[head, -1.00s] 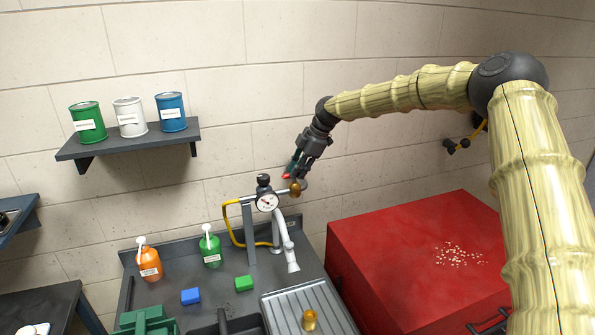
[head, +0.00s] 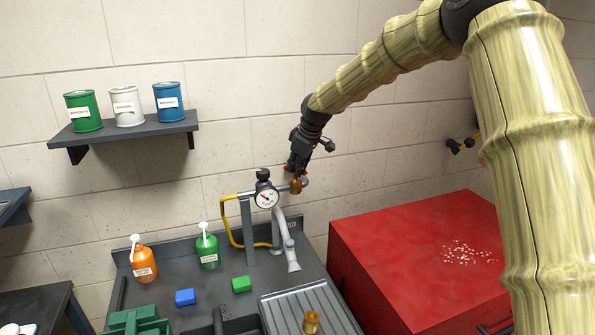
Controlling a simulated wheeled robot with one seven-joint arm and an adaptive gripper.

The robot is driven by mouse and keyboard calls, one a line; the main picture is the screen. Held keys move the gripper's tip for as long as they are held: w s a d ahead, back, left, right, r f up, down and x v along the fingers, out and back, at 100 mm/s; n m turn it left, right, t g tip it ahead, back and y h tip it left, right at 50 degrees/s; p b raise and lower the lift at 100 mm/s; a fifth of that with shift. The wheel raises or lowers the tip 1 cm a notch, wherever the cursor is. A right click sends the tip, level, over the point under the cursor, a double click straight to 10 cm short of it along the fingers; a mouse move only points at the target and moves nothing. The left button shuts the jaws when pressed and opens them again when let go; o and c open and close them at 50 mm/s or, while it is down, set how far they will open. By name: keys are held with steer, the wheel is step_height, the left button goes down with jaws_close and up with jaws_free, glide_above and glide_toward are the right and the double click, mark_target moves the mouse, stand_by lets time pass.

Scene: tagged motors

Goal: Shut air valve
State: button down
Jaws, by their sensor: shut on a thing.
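The air valve is a brass body (head: 296,186) on the grey pipe, just right of the round white pressure gauge (head: 265,198). Small red parts, seemingly its handle (head: 289,169), show at my fingertips. My gripper (head: 297,170) points down right above the brass body and is shut on the red handle. The fingers cover most of the handle, so its exact angle is hard to tell. A black knob (head: 263,175) sits on top of the gauge assembly.
A yellow hose (head: 231,220) loops left of the pipe stand. Green (head: 208,249) and orange (head: 144,262) bottles and two small blocks stand on the dark bench. A red cabinet (head: 400,240) is at right. A shelf (head: 125,135) holds three cans.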

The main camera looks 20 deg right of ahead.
steer(key=m, duration=0.1)
steer(key=m+h, duration=0.1)
steer(key=m, duration=0.1)
steer(key=m+h+b, duration=0.1)
steer(key=shift+a+f, duration=0.15)
steer(key=shift+a, duration=0.1)
steer(key=shift+a+m+h, duration=0.15)
steer(key=shift+m+h, duration=0.45)
steer(key=shift+m, duration=1.5)
steer(key=c, duration=1.4)
jaws_free()
steer(key=shift+w, duration=0.1)
steer(key=shift+r, duration=0.2)
steer(key=v, duration=1.2)
steer(key=shift+w+a, duration=0.1)
